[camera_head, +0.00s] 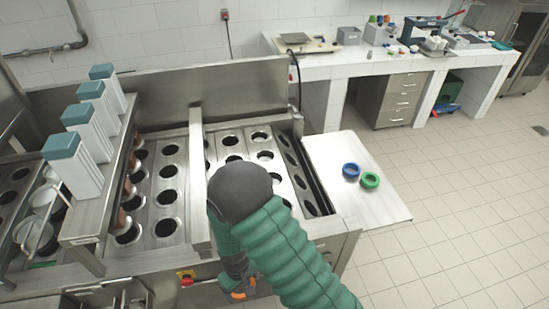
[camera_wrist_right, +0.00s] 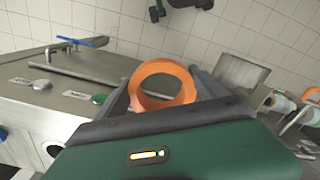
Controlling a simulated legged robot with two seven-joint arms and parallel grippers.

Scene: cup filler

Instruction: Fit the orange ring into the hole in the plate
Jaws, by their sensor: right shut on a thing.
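My right gripper (camera_head: 240,287) is low in front of the steel machine in the head view, partly hidden by its own green-sleeved arm. It is shut on the orange ring (camera_head: 243,294), which is below the machine's front edge. In the right wrist view the ring (camera_wrist_right: 162,67) is held between the two dark fingers (camera_wrist_right: 163,88), its opening facing the camera. The steel plate (camera_head: 248,148) with rows of round holes lies in the machine top, behind my arm. My arm hides part of it. The left gripper is not in view.
A blue ring (camera_head: 351,164) and a green ring (camera_head: 370,173) lie on a white side shelf (camera_head: 335,195). A raised steel bar (camera_head: 197,170) divides the hole plates. Tall white dispensers with teal lids (camera_head: 82,114) stand at left. Open floor lies to the right.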

